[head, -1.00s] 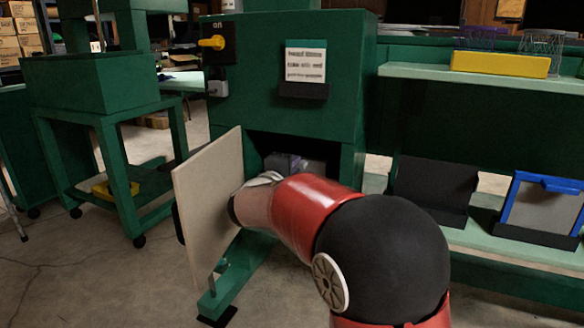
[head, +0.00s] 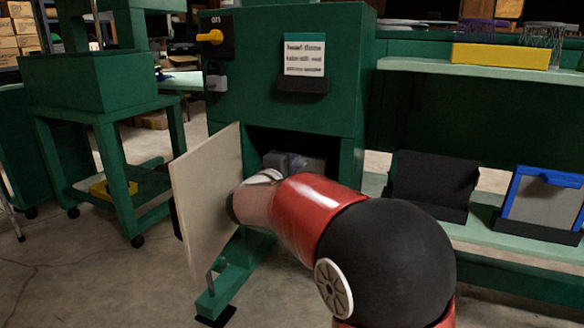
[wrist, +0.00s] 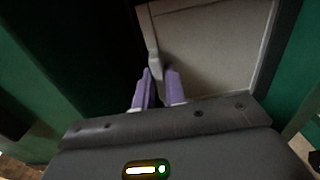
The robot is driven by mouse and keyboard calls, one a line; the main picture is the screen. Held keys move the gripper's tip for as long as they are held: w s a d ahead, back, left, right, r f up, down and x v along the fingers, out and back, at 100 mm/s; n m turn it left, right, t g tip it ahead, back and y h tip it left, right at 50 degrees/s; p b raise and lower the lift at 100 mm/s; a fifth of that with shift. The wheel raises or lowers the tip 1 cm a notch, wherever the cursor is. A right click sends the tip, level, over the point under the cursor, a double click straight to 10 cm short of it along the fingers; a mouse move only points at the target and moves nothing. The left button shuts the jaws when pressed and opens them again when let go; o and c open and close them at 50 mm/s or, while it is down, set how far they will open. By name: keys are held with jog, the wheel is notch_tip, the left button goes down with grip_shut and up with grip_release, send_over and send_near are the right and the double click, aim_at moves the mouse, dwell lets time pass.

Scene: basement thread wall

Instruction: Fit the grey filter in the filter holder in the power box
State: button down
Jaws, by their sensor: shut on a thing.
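The green power box (head: 285,110) stands in the middle of the head view, its pale door (head: 205,205) swung open to the left. My arm reaches to the dark opening, and the gripper is mostly hidden there. In the wrist view my gripper (wrist: 158,82) has its purple fingers closed at a light grey handle (wrist: 153,58). The handle appears to belong to the grey filter (wrist: 215,45), a pale panel with a light rim, ahead and to the right of the fingers. I cannot make out the filter holder or how the filter sits against it.
On the right shelf are an empty-looking black stand (head: 435,185) and a blue-framed filter (head: 540,208) in another stand. A yellow tray (head: 500,55) is on the upper shelf. A yellow switch (head: 211,37) is on the box's upper left. The open door stands close to my wrist.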

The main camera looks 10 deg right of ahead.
jog(key=shift+f, duration=0.3)
dwell(0.4)
jog(key=c, duration=1.4)
grip_release()
jog(key=shift+o, duration=0.2)
jog(key=v, duration=0.7)
jog(key=s+d+f+m+g+y, duration=0.1)
jog(key=s+d+f+m+g, duration=0.1)
jog(key=s+d+g, duration=0.3)
jog(key=s+d+f+m+g, duration=0.1)
jog(key=s+d+f+m, duration=0.15)
jog(key=s, duration=0.45)
jog(key=s+d+f+m+g+y, duration=0.1)
jog(key=s+d+f+m+g, duration=0.15)
jog(key=s, duration=0.45)
jog(key=s+a+f+m+y, duration=0.2)
jog(key=s+a+f+y, duration=0.15)
jog(key=s, duration=0.25)
jog(key=s+a+f+m+y, duration=0.2)
jog(key=s+f+y, duration=0.1)
jog(key=s+y, duration=0.3)
notch_tip(320, 180, up, 14)
jog(key=s+p, duration=0.1)
jog(key=p, duration=1.2)
jog(key=shift+a+f+h, duration=0.2)
jog(key=shift+a+h, duration=0.05)
jog(key=shift+h, duration=0.2)
